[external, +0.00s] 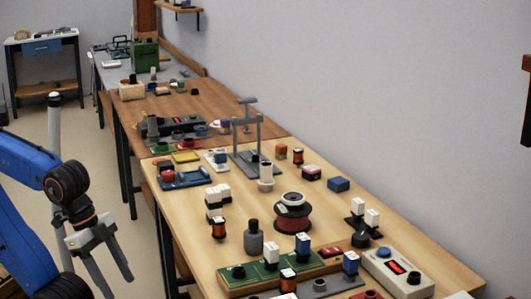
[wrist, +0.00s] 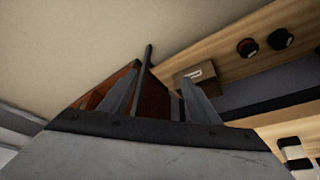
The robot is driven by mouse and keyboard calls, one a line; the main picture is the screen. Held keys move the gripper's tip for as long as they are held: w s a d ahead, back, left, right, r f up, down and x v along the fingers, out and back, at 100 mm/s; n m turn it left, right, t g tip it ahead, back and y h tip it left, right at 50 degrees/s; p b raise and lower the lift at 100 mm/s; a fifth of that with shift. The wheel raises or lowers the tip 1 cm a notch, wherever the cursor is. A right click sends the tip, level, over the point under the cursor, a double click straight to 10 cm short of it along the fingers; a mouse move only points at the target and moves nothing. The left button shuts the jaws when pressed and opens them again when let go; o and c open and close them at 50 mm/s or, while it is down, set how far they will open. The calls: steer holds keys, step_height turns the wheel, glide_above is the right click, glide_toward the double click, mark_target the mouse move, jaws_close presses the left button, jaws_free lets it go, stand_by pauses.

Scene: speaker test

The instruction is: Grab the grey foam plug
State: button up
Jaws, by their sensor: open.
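I cannot pick out the grey foam plug with certainty. A small grey round piece (external: 319,285) sits on a strip at the near edge of the wooden bench, and it may be the plug. A dark grey bottle-shaped thing (external: 253,240) stands upright to its left. My gripper (external: 116,280) hangs over the floor left of the bench, well apart from these things. In the wrist view my gripper (wrist: 159,82) is open, with its two fingers spread and nothing held between them. No grey plug can be made out there.
The wooden bench (external: 195,263) is crowded. The floor (external: 100,190) left of the bench is clear.

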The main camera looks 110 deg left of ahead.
steer(key=shift+o, duration=0.2)
step_height(320, 180, up, 25)
steer(key=n+g, duration=0.5)
steer(key=n, duration=1.1)
glide_above(253, 220)
step_height(253, 220, down, 17)
steer(key=shift+c, duration=0.2)
steer(key=c, duration=1.1)
